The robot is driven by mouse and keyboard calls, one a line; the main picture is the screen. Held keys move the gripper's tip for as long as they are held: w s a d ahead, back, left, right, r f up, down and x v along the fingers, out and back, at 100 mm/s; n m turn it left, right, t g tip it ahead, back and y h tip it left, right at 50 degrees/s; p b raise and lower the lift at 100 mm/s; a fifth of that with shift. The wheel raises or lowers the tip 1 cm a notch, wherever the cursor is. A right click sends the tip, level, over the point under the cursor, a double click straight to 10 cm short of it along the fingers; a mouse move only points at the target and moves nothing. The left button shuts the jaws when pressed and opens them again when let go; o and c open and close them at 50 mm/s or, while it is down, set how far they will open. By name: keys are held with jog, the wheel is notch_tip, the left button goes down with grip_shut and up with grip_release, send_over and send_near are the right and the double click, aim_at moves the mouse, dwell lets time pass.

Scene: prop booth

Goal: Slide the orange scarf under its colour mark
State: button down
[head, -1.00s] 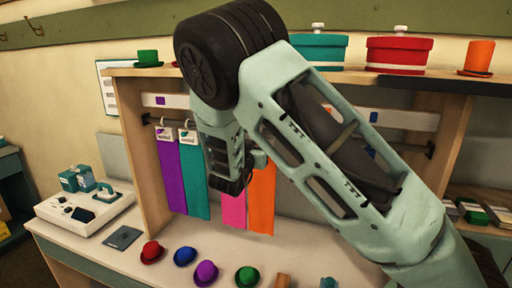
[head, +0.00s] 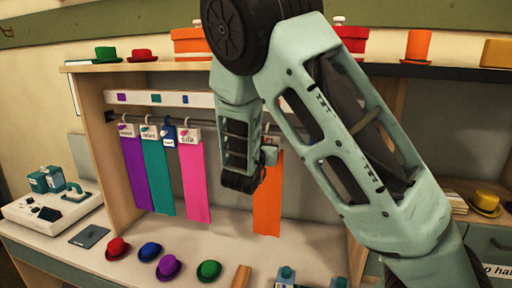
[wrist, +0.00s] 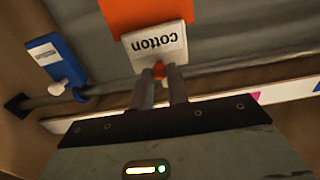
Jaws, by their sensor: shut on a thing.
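The orange scarf (head: 267,195) hangs from the rail to the right of the pink scarf (head: 194,180), with a gap between them. In the wrist view its orange cloth (wrist: 148,14) shows above a white tag (wrist: 155,48) reading "cotton", upside down. My gripper (wrist: 160,80) is shut on the small orange knob at that tag; in the head view my gripper (head: 266,158) is at the scarf's top. The white mark strip (head: 140,98) carries purple, teal and blue squares; a pink mark (wrist: 256,95) shows in the wrist view. I see no orange mark; my arm and gripper hide part of the strip.
Purple (head: 136,175) and teal (head: 158,180) scarves hang left of the pink one. One blue tag (head: 168,133) is between teal and pink; another blue clip (wrist: 56,60) is on the rail near its end bracket (wrist: 17,103). Small hats (head: 168,267) stand on the counter below.

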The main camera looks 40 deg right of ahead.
jog(key=shift+s+d, duration=0.4)
jog(key=shift+s, duration=0.2)
jog(key=c, duration=1.4)
grip_release()
jog(key=shift+o, duration=0.2)
jog(key=b+v, duration=0.5)
jog(key=v, duration=1.2)
jog(key=shift+s+a, duration=0.15)
